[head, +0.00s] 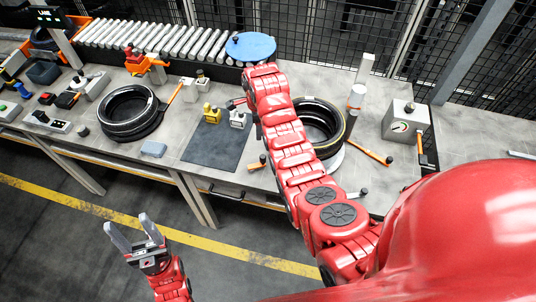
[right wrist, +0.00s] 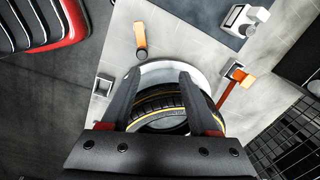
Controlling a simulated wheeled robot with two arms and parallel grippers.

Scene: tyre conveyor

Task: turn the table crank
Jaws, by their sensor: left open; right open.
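I cannot tell for sure which part is the table crank. A blue disc (head: 258,45) with a dark knob (head: 234,39) stands at the end of the rollers. A short lever with a dark knob (head: 362,192) sits by the table's front edge. An orange handle (head: 257,163) lies left of my right arm; it also shows in the right wrist view (right wrist: 140,36). My right gripper (right wrist: 150,78) is open and empty, its fingers over a tyre (right wrist: 158,112); my arm hides it in the head view. My left gripper (head: 130,226) is open and empty, in front of the table.
The tyre on the right (head: 322,118) rests on a pale round base, partly hidden by my arm. Another tyre (head: 130,112) lies on the left. A dark mat (head: 210,150) holds small blocks. A gauge box (head: 404,119) stands at right. Mesh fencing closes the back.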

